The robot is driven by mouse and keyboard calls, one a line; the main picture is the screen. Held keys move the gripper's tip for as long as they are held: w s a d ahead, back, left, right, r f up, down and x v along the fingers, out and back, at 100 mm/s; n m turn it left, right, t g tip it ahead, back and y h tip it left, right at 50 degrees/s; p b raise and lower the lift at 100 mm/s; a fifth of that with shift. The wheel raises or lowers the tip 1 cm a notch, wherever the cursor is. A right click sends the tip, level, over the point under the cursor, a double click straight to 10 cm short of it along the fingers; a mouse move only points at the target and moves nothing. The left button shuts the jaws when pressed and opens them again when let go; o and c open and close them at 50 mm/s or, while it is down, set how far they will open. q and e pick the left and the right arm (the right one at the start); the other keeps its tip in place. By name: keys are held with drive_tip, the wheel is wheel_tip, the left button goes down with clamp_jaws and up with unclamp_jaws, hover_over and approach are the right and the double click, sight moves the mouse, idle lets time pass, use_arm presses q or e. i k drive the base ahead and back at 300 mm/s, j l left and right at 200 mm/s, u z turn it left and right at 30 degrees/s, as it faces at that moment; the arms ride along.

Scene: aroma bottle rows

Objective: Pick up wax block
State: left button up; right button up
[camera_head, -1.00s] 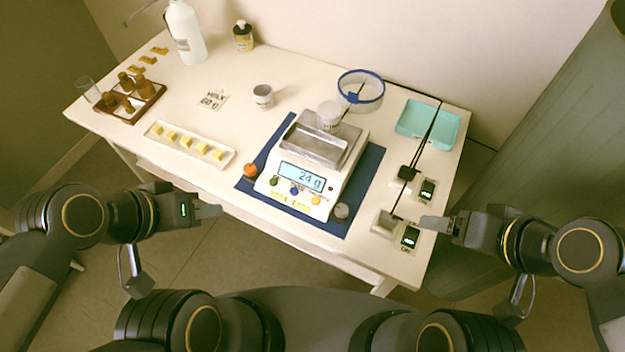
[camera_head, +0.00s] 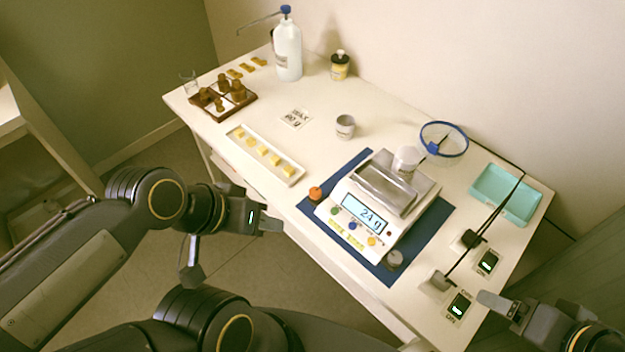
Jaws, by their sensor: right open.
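Several small yellow wax blocks lie in a row in a long white tray (camera_head: 297,180) near the table's front left edge. The block at the right end (camera_head: 288,171) is closest to the scale; another wax block (camera_head: 263,151) lies mid-row. My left gripper (camera_head: 270,225) is in front of the table edge, below and apart from the tray. Its fingers are seen edge-on, so I cannot tell how far apart they are. My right gripper (camera_head: 497,302) is open and empty by the table's front right corner, far from the wax blocks.
A scale (camera_head: 372,212) reading about 24 g stands on a blue mat (camera_head: 431,220) with a metal pan and a white cup (camera_head: 405,160). A brown bottle rack (camera_head: 237,103), a white bottle (camera_head: 288,52), a grey cup (camera_head: 345,126) and a teal tray (camera_head: 507,194) stand around it.

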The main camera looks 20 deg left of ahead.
sight(288, 171)
drive_tip(key=i+j, duration=0.1)
drive_tip(key=j, duration=0.65)
drive_tip(key=i+j+z, duration=0.15)
drive_tip(key=j, duration=0.65)
drive_tip(key=i+j, duration=0.1)
drive_tip(key=j, duration=0.65)
drive_tip(key=z, duration=0.05)
